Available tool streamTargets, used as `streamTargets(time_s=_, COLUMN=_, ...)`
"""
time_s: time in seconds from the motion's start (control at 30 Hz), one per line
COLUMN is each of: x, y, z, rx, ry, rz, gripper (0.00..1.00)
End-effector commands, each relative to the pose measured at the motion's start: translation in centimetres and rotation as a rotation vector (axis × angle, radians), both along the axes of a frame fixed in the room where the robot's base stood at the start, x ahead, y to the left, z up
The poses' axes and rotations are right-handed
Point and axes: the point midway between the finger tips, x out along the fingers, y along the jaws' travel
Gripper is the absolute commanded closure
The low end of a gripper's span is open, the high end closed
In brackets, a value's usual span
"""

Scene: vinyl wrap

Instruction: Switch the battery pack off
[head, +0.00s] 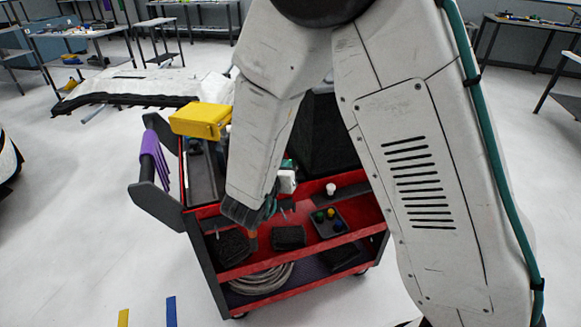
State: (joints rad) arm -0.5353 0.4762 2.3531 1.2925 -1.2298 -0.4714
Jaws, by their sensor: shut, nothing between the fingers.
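I cannot pick out the battery pack or its switch for certain. A red and black tool cart (222,268) stands in front of me. A yellow box-like thing (200,120) sits at its upper left corner. Black blocks (289,237) lie on its red shelf. My arm reaches down in front of the cart. The dark end of my arm, with my gripper (251,226), is small and partly hard to make out by the shelf's left part. It looks shut and holds nothing that I can see.
Purple wrap (154,155) hangs on the cart's handle. A small tray with coloured knobs (329,220) and a white cup (331,189) are to the right. Coiled hose (262,280) lies on the bottom shelf. A white panel (150,86) stands behind left.

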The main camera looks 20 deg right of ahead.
Motion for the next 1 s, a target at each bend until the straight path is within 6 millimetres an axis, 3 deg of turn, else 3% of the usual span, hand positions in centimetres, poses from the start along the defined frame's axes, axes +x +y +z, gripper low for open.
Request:
streamTargets(time_s=0.47, x=7.0, y=-5.8, z=-2.5, rx=0.0, ry=0.002, rz=-0.003, gripper=1.0)
streamTargets(time_s=0.7, x=6.6, y=-5.9, z=-5.6, rx=0.0, ry=0.001, rz=-0.001, gripper=1.0)
streamTargets(time_s=1.0, x=6.5, y=-5.9, z=-6.1, rx=0.002, ry=0.0, rz=0.001, gripper=1.0)
